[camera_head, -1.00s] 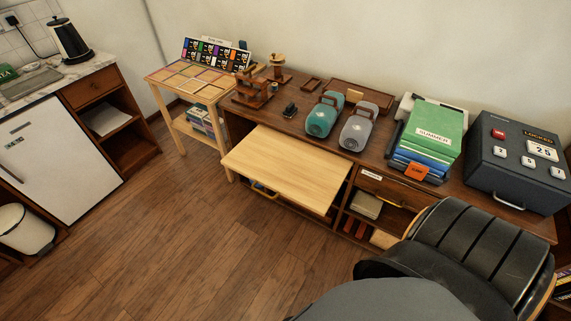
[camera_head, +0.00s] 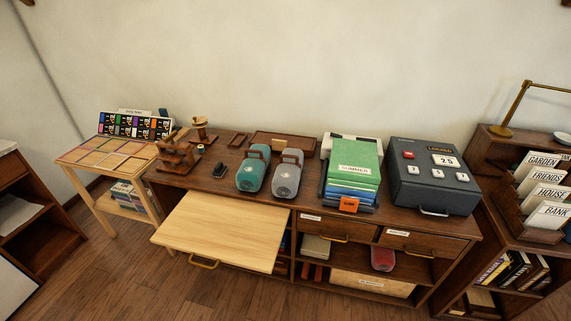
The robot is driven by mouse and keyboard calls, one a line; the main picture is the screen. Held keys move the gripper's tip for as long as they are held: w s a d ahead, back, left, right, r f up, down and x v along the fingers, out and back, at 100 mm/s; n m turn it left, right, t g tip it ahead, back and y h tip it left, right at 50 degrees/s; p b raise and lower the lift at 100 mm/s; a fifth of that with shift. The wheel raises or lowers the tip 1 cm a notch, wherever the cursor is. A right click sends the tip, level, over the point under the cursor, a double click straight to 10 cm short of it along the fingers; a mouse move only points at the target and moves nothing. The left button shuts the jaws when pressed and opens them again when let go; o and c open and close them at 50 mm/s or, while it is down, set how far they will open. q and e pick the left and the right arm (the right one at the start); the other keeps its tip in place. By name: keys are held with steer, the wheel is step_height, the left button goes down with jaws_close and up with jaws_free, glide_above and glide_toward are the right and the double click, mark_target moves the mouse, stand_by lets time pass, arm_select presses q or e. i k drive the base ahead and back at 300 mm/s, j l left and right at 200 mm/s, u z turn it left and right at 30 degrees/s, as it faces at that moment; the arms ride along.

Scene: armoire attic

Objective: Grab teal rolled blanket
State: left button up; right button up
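A teal rolled bundle (camera_head: 252,170) with a brown carrying strap and handle lies on the top of the wooden sideboard (camera_head: 395,221). It looks like the teal rolled blanket. A similar grey roll (camera_head: 287,174) with a brown strap lies just to its right, close beside it. Neither of my grippers shows in the head view.
A pale pull-out board (camera_head: 222,232) juts from the sideboard's front below the rolls. Green and blue folders (camera_head: 353,167) and a dark locked box (camera_head: 433,181) stand to the right. Wooden floor is clear in front.

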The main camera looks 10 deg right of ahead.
mark_target(250, 176)
steer(key=i+j, duration=0.3)
steer(key=j, duration=0.15)
steer(key=i+j+z, duration=0.15)
steer(key=i+j, duration=0.45)
steer(key=j, duration=0.3)
steer(key=l+z, duration=0.05)
